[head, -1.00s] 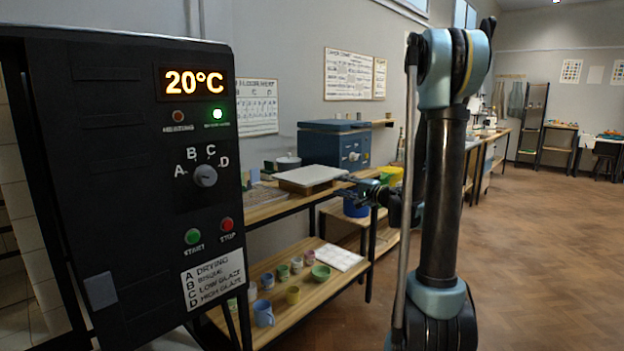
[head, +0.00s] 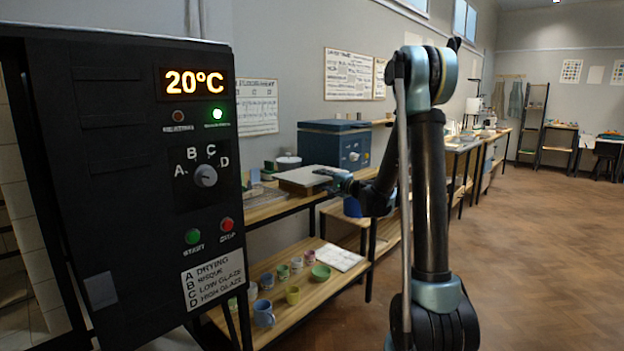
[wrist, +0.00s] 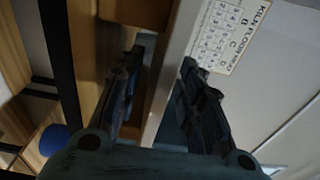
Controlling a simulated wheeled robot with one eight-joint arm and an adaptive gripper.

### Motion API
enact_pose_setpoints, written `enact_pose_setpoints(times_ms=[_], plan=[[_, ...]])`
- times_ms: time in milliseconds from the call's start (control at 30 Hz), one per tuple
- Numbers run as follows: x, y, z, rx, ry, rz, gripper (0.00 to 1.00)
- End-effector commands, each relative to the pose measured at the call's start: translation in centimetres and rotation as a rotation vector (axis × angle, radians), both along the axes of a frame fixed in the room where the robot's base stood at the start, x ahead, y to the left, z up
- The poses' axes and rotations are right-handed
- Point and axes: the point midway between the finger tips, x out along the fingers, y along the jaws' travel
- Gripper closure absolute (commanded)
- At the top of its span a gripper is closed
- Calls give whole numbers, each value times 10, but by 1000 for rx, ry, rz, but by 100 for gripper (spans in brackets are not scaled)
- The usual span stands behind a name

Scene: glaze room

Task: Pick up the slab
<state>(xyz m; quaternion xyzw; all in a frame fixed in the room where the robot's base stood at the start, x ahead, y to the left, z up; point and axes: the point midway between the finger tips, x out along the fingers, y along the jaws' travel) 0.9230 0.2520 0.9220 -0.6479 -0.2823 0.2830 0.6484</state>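The slab (head: 304,176) is a pale flat plate lying near the end of the wooden workbench. My gripper (head: 338,180) is at the slab's right end in the head view. In the wrist view my gripper (wrist: 162,62) is open, one finger on each side of the slab's edge. I see gaps beside the edge and cannot tell whether either finger touches. The slab's far side is out of the wrist view.
A black control panel (head: 130,110) showing 20°C stands close at the left. A blue box-shaped unit (head: 333,146) is behind the slab. The lower shelf (head: 275,312) holds several cups and bowls. A blue tub (head: 353,207) sits below my gripper. The floor at right is clear.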

Motion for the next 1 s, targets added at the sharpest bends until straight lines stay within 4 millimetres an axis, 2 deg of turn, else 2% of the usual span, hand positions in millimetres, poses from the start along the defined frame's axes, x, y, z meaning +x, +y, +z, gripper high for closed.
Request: enact_pose_setpoints(times_ms=[167,500,733,800,900,1000], plan=[[7,8,0,0,0,1,65],[35,37,-2,0,0,1,65],[36,38,-2,0,0,0,65],[36,38,-2,0,0,0,81],[36,38,-2,0,0,0,100],[36,37,-2,-1,1,0,100]])
